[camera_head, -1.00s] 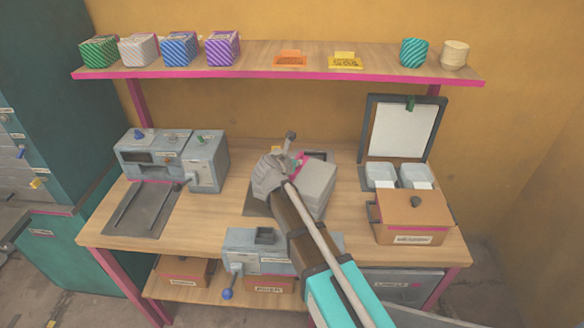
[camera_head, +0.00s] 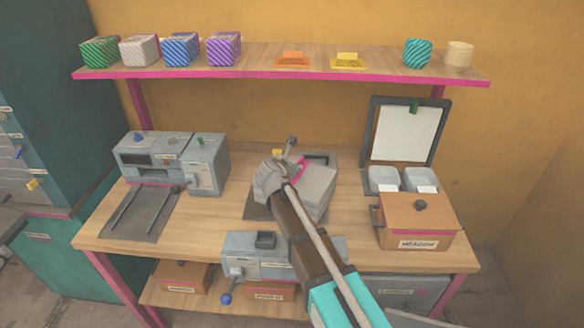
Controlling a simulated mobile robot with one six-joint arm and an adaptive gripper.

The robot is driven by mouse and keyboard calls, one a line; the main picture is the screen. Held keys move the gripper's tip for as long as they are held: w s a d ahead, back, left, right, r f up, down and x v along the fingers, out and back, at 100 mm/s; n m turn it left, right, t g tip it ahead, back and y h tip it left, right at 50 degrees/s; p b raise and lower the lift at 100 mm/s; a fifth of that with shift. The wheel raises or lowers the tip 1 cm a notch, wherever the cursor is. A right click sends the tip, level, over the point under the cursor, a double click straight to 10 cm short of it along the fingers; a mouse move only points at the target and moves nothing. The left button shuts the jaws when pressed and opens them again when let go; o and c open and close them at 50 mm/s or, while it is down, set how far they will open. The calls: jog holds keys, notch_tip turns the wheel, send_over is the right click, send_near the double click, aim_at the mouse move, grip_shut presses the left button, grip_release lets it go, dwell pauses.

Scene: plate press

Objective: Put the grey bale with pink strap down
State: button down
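The grey bale (camera_head: 318,190) is a pale block with a pink strap (camera_head: 299,172) showing at its upper left. It is at the middle of the workbench, over or on a dark plate (camera_head: 256,211); I cannot tell whether it rests there. My gripper (camera_head: 286,162) is at the bale's left side, close against the strap. My arm comes in from the lower right and hides the bale's lower left. The gripper's fingertips are mostly hidden, so its grip on the bale cannot be made out.
A grey machine (camera_head: 206,170) stands left on the workbench (camera_head: 365,240). A brown box (camera_head: 425,212) and two pale trays (camera_head: 384,178) stand right, below a white board (camera_head: 405,132). A grey lever unit (camera_head: 250,248) is at the front. The upper shelf (camera_head: 270,62) carries several patterned blocks.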

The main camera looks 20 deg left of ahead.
jog(key=shift+w+a+f+b, duration=0.15)
jog(key=shift+w+f+b, duration=0.2)
jog(key=shift+f+b, duration=1.55)
jog(key=shift+f, duration=0.05)
jog(key=c, duration=0.7)
grip_release()
jog(key=shift+r, duration=0.1)
jog(key=shift+s+r+p, duration=0.3)
jog(key=shift+s+p, duration=0.1)
jog(key=shift+s, duration=0.15)
jog(key=shift+p+v, duration=2.5)
jog(key=shift+v, duration=2.9)
jog(key=shift+f, duration=0.1)
